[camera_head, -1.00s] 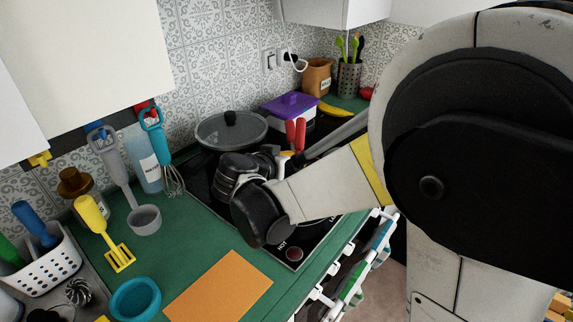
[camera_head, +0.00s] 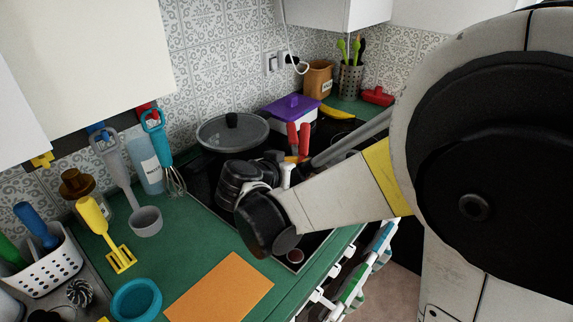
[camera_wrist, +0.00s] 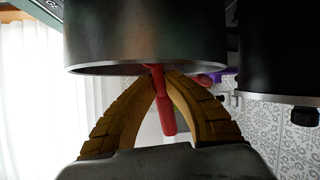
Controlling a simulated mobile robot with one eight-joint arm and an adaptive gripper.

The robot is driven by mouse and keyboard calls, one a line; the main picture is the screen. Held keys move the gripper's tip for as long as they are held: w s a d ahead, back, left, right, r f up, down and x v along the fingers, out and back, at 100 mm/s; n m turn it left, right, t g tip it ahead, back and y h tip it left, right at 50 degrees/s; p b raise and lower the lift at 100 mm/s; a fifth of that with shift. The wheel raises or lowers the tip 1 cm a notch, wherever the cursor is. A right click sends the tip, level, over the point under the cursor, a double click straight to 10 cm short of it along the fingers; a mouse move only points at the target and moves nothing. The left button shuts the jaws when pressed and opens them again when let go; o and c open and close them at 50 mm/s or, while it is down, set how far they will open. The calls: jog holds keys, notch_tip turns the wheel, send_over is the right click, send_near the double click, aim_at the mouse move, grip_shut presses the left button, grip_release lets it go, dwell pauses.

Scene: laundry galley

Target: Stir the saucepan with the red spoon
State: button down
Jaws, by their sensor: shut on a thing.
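My gripper (camera_wrist: 161,88) is shut on the red spoon (camera_wrist: 164,112), whose red handle shows between its two yellow-brown fingers in the wrist view. A steel vessel, apparently the saucepan (camera_wrist: 160,40), fills the top of that view and hides the fingertips and the rest of the spoon. I cannot tell whether the spoon's head is inside it. In the head view, red handles (camera_head: 303,138) stand up beyond my wrist over the hob. My wrist and arm largely hide the gripper and saucepan there.
A glass-lidded pan (camera_head: 231,132) sits at the back of the hob, beside a purple-lidded box (camera_head: 292,108). A dark pot (camera_wrist: 280,50) is at the wrist view's right. An orange board (camera_head: 220,288) and teal bowl (camera_head: 136,299) lie on the green counter.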

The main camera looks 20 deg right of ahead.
aim_at(304, 125)
dwell(0.3)
jog(key=shift+w+d+r+p, duration=0.3)
jog(key=shift+w+r+p, duration=0.35)
jog(key=shift+r+p, duration=0.65)
jog(key=shift+w+d+r+p, duration=0.25)
jog(key=shift+w+r+p, duration=0.55)
jog(key=shift+r, duration=0.85)
jog(key=shift+w+d+r+p, duration=0.3)
jog(key=shift+w+r+p, duration=0.2)
jog(key=shift+r+p, duration=0.85)
jog(key=shift+r, duration=0.15)
notch_tip(304, 125, up, 5)
jog(key=p, duration=0.3)
jog(key=shift+p, duration=0.4)
